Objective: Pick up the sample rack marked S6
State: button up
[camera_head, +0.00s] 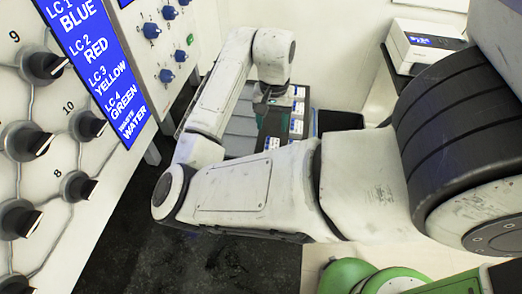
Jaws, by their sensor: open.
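My gripper (269,97) is at the end of my bent white arm, pointing down over a tray (240,126) of sample racks. Several racks show small white-and-blue labels along the tray's right side, such as one rack label (296,126) and another lower label (272,143). The print on them is too small to read, so I cannot tell which is S6. The fingers are small and dark against the racks, and no rack is seen held. My forearm hides the near part of the tray.
A panel (50,140) with black knobs and a blue screen stands close on the left. A second panel (172,40) with blue knobs is behind it. A white device (425,45) sits at the upper right. Green round objects (365,278) are at the bottom. Dark floor shows lower left.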

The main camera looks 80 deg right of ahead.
send_over(272, 144)
jog(key=f, duration=0.4)
jog(key=shift+w+a+f, duration=0.15)
jog(key=shift+a+f, duration=0.05)
jog(key=shift+a, duration=0.15)
jog(key=shift+d+f+p, duration=0.15)
jog(key=shift+f+p, duration=0.3)
jog(key=shift+f, duration=0.95)
jog(key=shift+d+f+p, duration=0.1)
jog(key=shift+f+p, duration=0.3)
jog(key=shift+f, duration=0.95)
jog(key=c, duration=0.8)
jog(key=shift+r, duration=0.1)
jog(key=shift+c, duration=0.2)
